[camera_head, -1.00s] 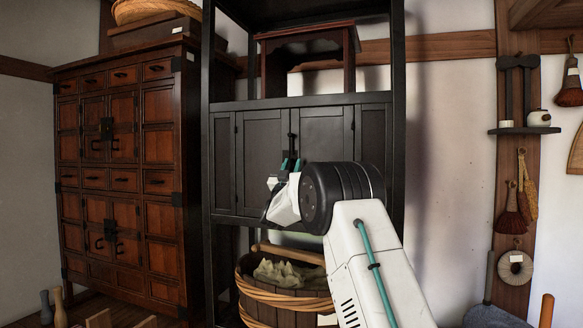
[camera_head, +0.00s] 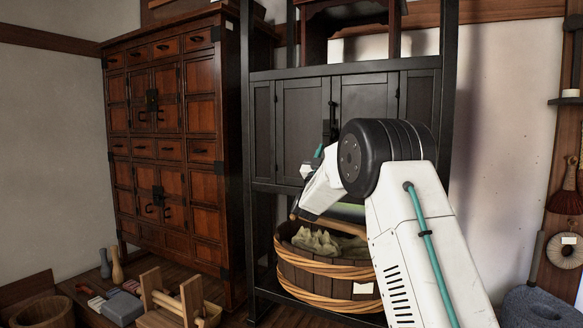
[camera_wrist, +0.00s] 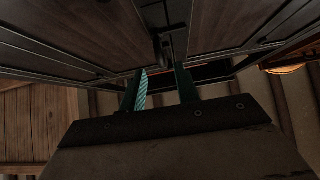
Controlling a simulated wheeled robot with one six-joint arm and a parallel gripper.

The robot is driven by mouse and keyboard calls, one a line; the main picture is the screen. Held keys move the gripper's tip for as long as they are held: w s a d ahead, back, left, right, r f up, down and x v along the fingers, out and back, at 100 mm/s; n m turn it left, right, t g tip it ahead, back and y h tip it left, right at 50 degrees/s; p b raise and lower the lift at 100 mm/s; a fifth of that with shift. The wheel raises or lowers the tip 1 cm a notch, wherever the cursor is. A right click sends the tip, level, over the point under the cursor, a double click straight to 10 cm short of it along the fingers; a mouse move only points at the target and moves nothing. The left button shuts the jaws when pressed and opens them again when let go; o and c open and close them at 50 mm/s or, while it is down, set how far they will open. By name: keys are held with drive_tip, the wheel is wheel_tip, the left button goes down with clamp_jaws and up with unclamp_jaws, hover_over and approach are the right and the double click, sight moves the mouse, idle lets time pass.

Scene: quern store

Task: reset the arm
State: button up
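My white arm with its black joint rises from the lower right of the head view, bent toward the left. My gripper (camera_head: 312,163) is small there, with its teal fingertips partly hidden behind the white wrist. It shows in front of the lower part of a black double-door cupboard (camera_head: 302,118). In the wrist view my gripper (camera_wrist: 161,90) has its two teal fingers apart, with nothing seen between them. The dark door handle (camera_wrist: 162,48) shows beyond the fingertips, and I see no contact. Both cupboard doors look shut.
A wooden tub (camera_head: 315,272) with greenish cloth stands below the cupboard, close under my wrist. A tall brown chest (camera_head: 190,145) stands at the left. A wooden stand (camera_head: 165,318) and a grey block (camera_head: 123,308) sit at the lower left. White wall (camera_head: 500,120) lies to the right.

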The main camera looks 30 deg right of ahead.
drive_tip(key=w+a+f+n+t+y, duration=0.1)
drive_tip(key=w+f+n+y, duration=0.2)
drive_tip(key=f+y, duration=0.2)
drive_tip(key=w+f+n+t+y, duration=0.2)
drive_tip(key=w+f+y, duration=0.1)
drive_tip(key=f+y, duration=0.2)
drive_tip(key=s+a+f+n+g+y, duration=0.3)
drive_tip(key=s+a+f+g+y, duration=0.3)
drive_tip(key=s+a+f+y, duration=0.35)
drive_tip(key=s+a+f+n+g+y, duration=0.15)
drive_tip(key=s+a+g, duration=0.35)
drive_tip(key=s, duration=0.5)
drive_tip(key=s+a+f+g+y, duration=0.2)
drive_tip(key=s+a+f, duration=0.1)
drive_tip(key=s+a, duration=0.65)
drive_tip(key=s+a+r+n+g, duration=0.1)
drive_tip(key=s+g, duration=0.1)
drive_tip(key=s, duration=1.2)
drive_tip(key=s+a+n+g, duration=0.1)
drive_tip(key=s+a, duration=0.1)
drive_tip(key=s, duration=1.3)
drive_tip(key=shift+s+a+r+g+h, duration=0.2)
drive_tip(key=shift+r+g+h, duration=0.1)
drive_tip(key=shift+r+g, duration=0.1)
